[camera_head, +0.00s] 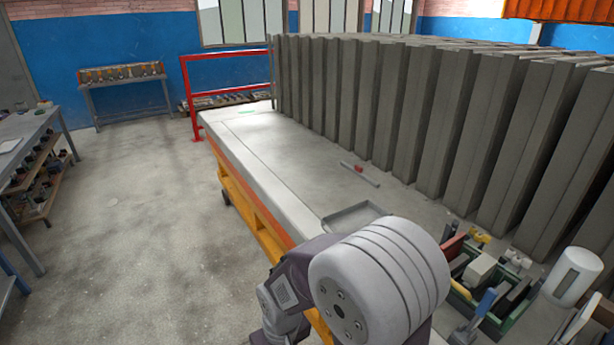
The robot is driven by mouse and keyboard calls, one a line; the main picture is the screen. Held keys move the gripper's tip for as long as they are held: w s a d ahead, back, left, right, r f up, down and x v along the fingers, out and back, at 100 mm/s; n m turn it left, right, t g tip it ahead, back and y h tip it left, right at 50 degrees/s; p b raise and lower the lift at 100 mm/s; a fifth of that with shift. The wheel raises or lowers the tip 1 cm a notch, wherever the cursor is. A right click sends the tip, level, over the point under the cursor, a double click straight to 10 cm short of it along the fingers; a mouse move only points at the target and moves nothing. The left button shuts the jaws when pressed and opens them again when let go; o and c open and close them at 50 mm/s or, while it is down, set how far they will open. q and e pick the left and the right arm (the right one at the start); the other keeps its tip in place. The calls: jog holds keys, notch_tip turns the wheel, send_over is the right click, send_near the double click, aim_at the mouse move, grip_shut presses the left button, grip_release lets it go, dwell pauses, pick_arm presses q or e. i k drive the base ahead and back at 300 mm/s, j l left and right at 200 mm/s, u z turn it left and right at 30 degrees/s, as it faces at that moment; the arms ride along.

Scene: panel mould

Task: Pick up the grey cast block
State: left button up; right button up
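I cannot single out the grey cast block with certainty. A pale grey block (480,268) lies among tools in a green crate (459,300) at the lower right. A shallow grey tray (333,224) sits on the table top, partly hidden behind one of my arm's rounded links. Neither gripper's fingers are in view; only arm links show at the bottom middle.
A long row of upright grey panels (390,105) fills the table's back and right. A red-ended rod (361,175) lies before it. A white cylinder (572,276) stands at right. The table's left strip (262,150) is mostly clear. A red rail (190,100) stands behind.

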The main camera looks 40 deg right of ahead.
aim_at(476, 274)
jog(key=i+j, duration=0.15)
jog(key=i, duration=0.55)
jog(key=i+j+z, duration=0.1)
jog(key=i, duration=0.6)
jog(key=z, duration=2.6)
jog(key=i+l, duration=0.15)
jog(key=i, duration=0.35)
